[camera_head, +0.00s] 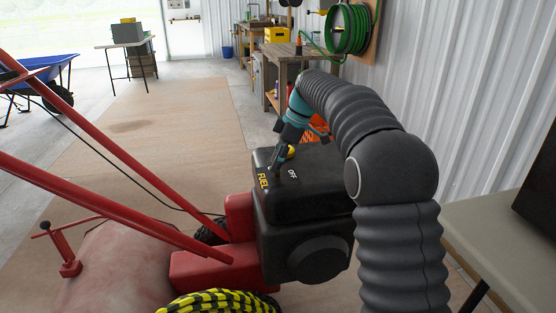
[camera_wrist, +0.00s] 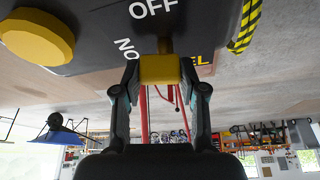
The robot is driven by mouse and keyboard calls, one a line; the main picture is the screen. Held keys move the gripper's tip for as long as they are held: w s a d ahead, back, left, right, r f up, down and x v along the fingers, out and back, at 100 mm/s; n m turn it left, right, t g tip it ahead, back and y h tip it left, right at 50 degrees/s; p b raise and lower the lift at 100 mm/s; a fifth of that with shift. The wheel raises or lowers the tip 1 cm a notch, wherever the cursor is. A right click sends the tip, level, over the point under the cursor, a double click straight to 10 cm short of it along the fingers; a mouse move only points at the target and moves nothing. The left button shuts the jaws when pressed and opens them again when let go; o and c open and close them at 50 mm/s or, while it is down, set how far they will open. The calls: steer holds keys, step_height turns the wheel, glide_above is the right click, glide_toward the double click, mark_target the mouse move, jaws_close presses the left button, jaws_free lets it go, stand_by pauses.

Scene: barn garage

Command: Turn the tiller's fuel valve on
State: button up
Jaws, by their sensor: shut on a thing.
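The red tiller (camera_head: 200,265) fills the lower left of the head view, with its black engine housing (camera_head: 320,205) under my arm. The housing's top bears a yellow FUEL label (camera_head: 263,181) and a white OFF mark (camera_head: 293,174). My gripper (camera_head: 277,163) reaches down beside these marks. In the wrist view my gripper (camera_wrist: 160,80) has its two fingers shut on the yellow fuel valve handle (camera_wrist: 160,69). OFF, ON and part of the yellow label show around the handle. The handle's exact setting is hard to tell.
A round yellow cap (camera_wrist: 38,35) sits on the housing near the handle. Red handlebars (camera_head: 110,140) slant across the left. A yellow-black coil (camera_head: 215,301) lies at the bottom. A workbench (camera_head: 290,65) and green hose (camera_head: 348,30) stand behind.

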steer(key=shift+n+g, duration=0.4)
steer(key=shift+n, duration=0.7)
steer(key=o, duration=1.1)
steer(key=shift+o, duration=0.2)
steer(key=v, duration=1.2)
steer(key=shift+a, duration=0.2)
